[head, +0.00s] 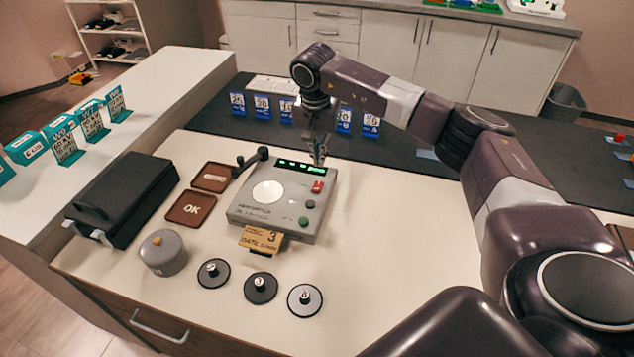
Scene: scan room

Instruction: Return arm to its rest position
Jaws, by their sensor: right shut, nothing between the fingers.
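My right arm comes in from the right and arches over the counter. Its gripper (319,152) points down, shut and empty, just above or behind the back right corner of a grey device (282,205). I cannot tell whether the fingertips touch the device. The device has a lit green display, a round white disc, a red switch and green and dark buttons. A yellow-brown card (261,240) marked 3 sticks out at its front. My left gripper is not in view.
Blue numbered cards (262,107) stand behind the gripper on the dark surface. Teal boxes (92,120) stand left. The counter's front right is clear.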

